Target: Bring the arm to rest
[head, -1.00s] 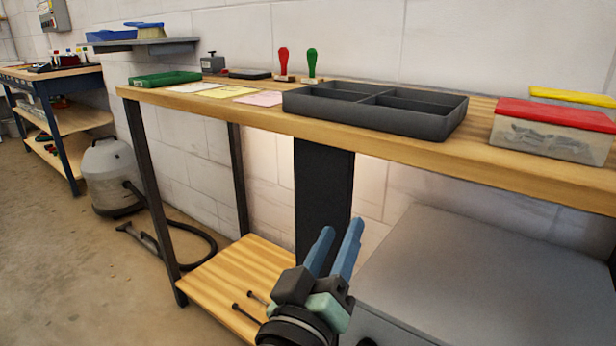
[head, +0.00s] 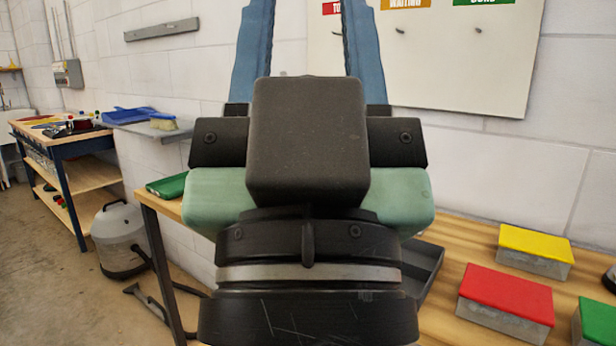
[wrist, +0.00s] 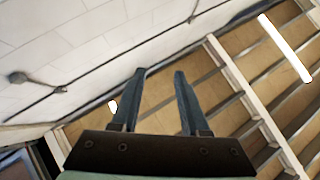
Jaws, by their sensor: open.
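My gripper (head: 306,40) stands large and upright in the middle of the head view, close to the camera. Its two blue fingers point up, apart, with nothing between them; their tips are cut off by the top edge. In the wrist view, my gripper (wrist: 160,75) also shows open and empty, pointing at the ceiling (wrist: 225,75). The gripper hides much of the bench behind it.
The wooden bench (head: 440,320) carries a yellow-lidded box (head: 536,245), a red-lidded box (head: 506,298) and a partly hidden dark tray (head: 425,268). A white board (head: 460,60) hangs behind. A grey vacuum (head: 117,240) stands on the floor (head: 60,300) at left.

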